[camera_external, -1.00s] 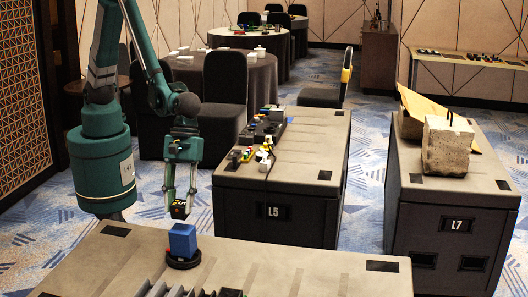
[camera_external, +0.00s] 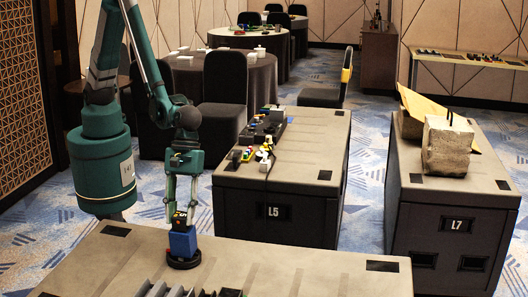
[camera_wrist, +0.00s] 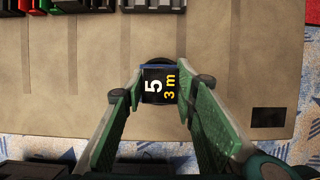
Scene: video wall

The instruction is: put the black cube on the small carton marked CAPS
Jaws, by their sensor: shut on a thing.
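The black cube (camera_external: 179,219) is between the fingertips of my gripper (camera_external: 179,213), which is shut on it. In the wrist view my gripper (camera_wrist: 160,90) has one green finger on each side of the cube (camera_wrist: 160,84), whose top face reads "5" and "3 m". A small blue box (camera_external: 183,243) is directly below the cube; I cannot tell whether they touch. Only a thin blue edge shows past the cube in the wrist view. No CAPS marking is readable on the box.
The blue box stands on a black round disc (camera_external: 184,262) on the near table (camera_external: 290,271). Dark grey ridged parts (camera_external: 160,290) lie along the near edge. The table to the right is mostly clear.

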